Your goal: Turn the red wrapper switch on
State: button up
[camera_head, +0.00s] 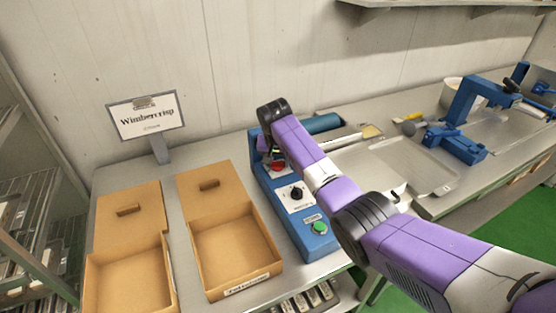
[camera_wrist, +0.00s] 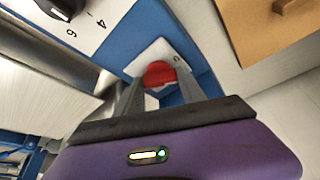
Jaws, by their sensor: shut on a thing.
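The red wrapper switch (camera_wrist: 159,74) sits on a white plate on the blue machine (camera_wrist: 192,62). In the wrist view it lies between the fingertips of my gripper (camera_wrist: 158,86), which is shut on it. In the head view the red switch (camera_head: 278,167) shows partly beside my gripper (camera_head: 274,162), at the far end of the blue panel (camera_head: 308,240). My arm hides part of the machine and the fingers. The switch's exact turn angle cannot be told.
A black dial (camera_head: 296,193) and a green button (camera_head: 319,228) are on the same panel. Two open cardboard boxes (camera_head: 236,245) (camera_head: 130,275) stand left of it. A sign (camera_head: 146,115) stands behind them.

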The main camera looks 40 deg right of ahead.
jog(key=m+b, duration=0.1)
jog(key=m, duration=0.1)
jog(key=m+g+b, duration=0.1)
jog(key=shift+w+a+f+m+h, duration=0.1)
jog(key=shift+a+f+m+h, duration=0.1)
jog(key=shift+m+h, duration=0.2)
jog(key=m+g+b, duration=0.1)
jog(key=m+b, duration=0.2)
jog(key=b, duration=0.1)
jog(key=shift+w+f+g, duration=0.1)
jog(key=shift+g, duration=0.2)
jog(key=m+g+b, duration=0.1)
jog(key=m+b, duration=0.2)
jog(key=b, duration=0.2)
jog(key=shift+h, duration=0.3)
jog(key=m+b, duration=0.1)
jog(key=b, duration=0.1)
jog(key=shift+w+b, duration=0.1)
jog(key=shift+b, duration=0.25)
jog(key=shift+d+r+m+g+b, duration=0.15)
jog(key=shift+m+g+b, duration=0.2)
jog(key=shift+b, duration=0.4)
jog(key=shift+a+r+m+g+b, duration=0.15)
jog(key=shift+m+b, duration=0.3)
jog(key=shift+b, duration=0.25)
jog(key=shift+d, duration=0.1)
jog(key=o, duration=1.4)
jog(key=shift+c, duration=0.2)
jog(key=shift+r, duration=0.1)
